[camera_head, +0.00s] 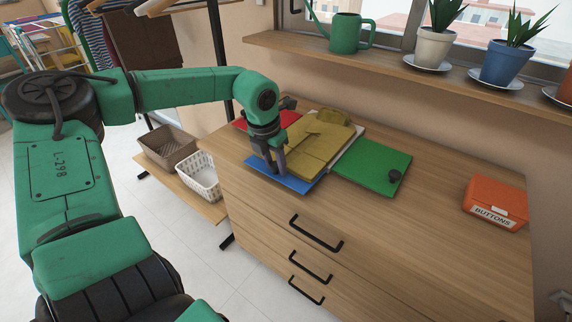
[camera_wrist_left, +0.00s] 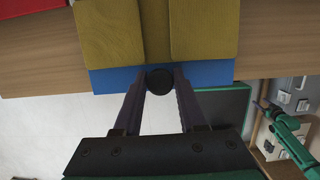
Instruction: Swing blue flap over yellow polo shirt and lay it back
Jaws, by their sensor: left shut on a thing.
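The yellow polo shirt (camera_head: 318,140) lies folded on the board in the middle of the dresser top. It also fills the upper part of the left wrist view (camera_wrist_left: 115,30). The blue flap (camera_head: 292,184) lies at the shirt's front edge and appears flat. It shows as a strip below the shirt in the left wrist view (camera_wrist_left: 210,73). My left gripper (camera_head: 277,165) is down at the blue flap, shut on its round black knob (camera_wrist_left: 159,84), with one finger on each side. My right gripper is not seen.
The red flap (camera_head: 286,118) is at the left and the green flap (camera_head: 372,166), with a black knob (camera_head: 394,176), lies flat at the right. An orange buttons box (camera_head: 497,197) stands further right. Baskets (camera_head: 199,176) sit low at left. Potted plants line the shelf behind.

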